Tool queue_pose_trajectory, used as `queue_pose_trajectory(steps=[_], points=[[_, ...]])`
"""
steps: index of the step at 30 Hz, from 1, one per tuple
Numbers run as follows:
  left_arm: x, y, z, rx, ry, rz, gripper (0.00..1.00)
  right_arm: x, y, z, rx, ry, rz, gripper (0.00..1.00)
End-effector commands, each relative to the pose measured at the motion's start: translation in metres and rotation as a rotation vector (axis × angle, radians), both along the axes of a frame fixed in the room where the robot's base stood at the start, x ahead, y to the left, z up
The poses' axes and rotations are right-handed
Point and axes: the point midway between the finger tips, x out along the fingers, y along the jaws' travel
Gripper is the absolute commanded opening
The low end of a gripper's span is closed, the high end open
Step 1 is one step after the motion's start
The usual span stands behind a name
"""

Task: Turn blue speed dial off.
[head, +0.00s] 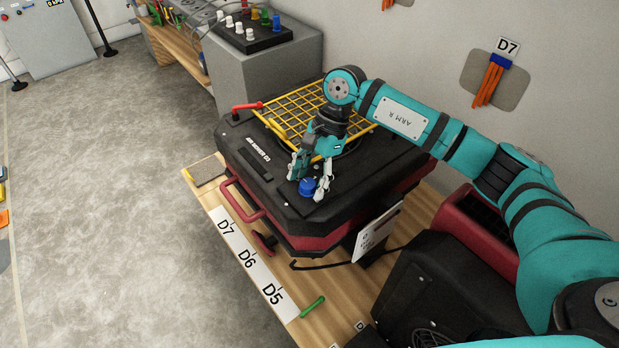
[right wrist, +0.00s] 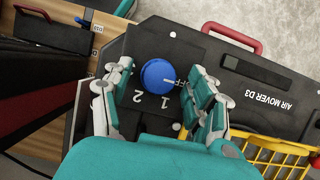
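The blue speed dial (head: 307,187) sits on the near corner of the black and red air mover's top (head: 262,172). In the right wrist view the dial (right wrist: 155,73) has a white pointer mark aimed to the right and slightly down. The printed 1 and 2 are below the dial; any label at the pointer's end is partly covered by a finger. My right gripper (right wrist: 160,76) is open, with its fingers on either side of the dial and visible gaps between. My left gripper is not in view.
A yellow wire grille (head: 300,105) and a red lever (head: 247,106) are on the air mover's top. A red handle (head: 240,200) is on its near side. A wooden bench marked D5 to D7 (head: 345,310) lies below.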

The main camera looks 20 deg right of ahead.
Motion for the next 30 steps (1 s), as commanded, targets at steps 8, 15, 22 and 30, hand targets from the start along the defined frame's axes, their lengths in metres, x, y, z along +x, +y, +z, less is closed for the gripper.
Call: queue_pose_trajectory(steps=[8,15,22,30], points=[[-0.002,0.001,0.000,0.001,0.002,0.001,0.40,0.000,-0.001,0.002,0.000,0.000,-0.001,0.59],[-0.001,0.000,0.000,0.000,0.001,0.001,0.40,0.006,-0.014,0.035,0.000,-0.005,-0.003,0.59],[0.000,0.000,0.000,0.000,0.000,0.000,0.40,0.013,-0.031,0.080,0.000,-0.003,-0.002,0.59],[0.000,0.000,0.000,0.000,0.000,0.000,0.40,0.016,-0.042,0.108,0.000,0.000,-0.001,0.59]])
